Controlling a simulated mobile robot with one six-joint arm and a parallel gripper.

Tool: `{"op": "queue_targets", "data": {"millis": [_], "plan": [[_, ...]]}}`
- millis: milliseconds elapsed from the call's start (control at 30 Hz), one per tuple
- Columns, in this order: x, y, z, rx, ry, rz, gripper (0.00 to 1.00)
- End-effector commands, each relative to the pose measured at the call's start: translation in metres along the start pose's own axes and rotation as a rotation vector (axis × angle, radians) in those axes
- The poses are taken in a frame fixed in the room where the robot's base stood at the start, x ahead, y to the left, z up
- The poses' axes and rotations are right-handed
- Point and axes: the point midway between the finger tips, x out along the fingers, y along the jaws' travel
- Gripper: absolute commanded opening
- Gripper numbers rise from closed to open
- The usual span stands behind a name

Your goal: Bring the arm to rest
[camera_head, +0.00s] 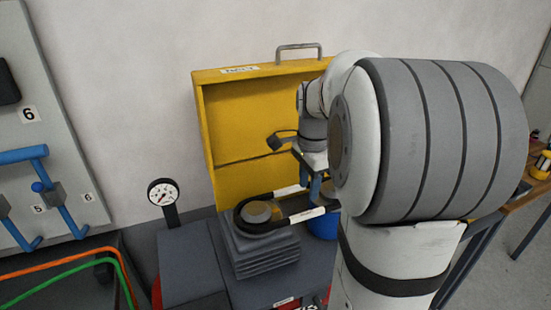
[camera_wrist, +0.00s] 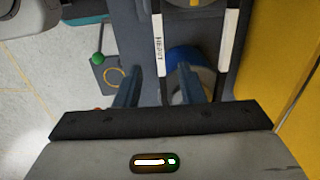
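My gripper (camera_head: 314,185) hangs at the end of my arm, above the two white-labelled bars of a black U-shaped loop. In the wrist view my gripper (camera_wrist: 158,72) has its two blue fingers apart with nothing clamped between them. One labelled bar (camera_wrist: 158,42) shows between the fingers, with a gap on both sides. The loop (camera_head: 240,215) curves around a round top on a dark stepped block (camera_head: 263,250). My arm covers much of the right side in the head view.
A yellow open case (camera_head: 240,110) stands behind. A blue cylinder (camera_head: 323,226) sits below my gripper; it also shows in the wrist view (camera_wrist: 188,60). A dial gauge (camera_head: 162,192) stands left. A wall panel with blue handles (camera_head: 25,154) and orange and green hoses (camera_head: 75,262) are further left.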

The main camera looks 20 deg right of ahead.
Motion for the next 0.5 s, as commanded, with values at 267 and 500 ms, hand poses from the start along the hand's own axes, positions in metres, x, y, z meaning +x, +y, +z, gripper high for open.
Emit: {"op": "queue_targets", "data": {"millis": [267, 500], "plan": [[-0.003, 0.008, 0.016, -0.111, 0.007, -0.017, 0.36], [-0.001, 0.064, 0.09, -0.78, 0.072, -0.11, 0.36]]}}
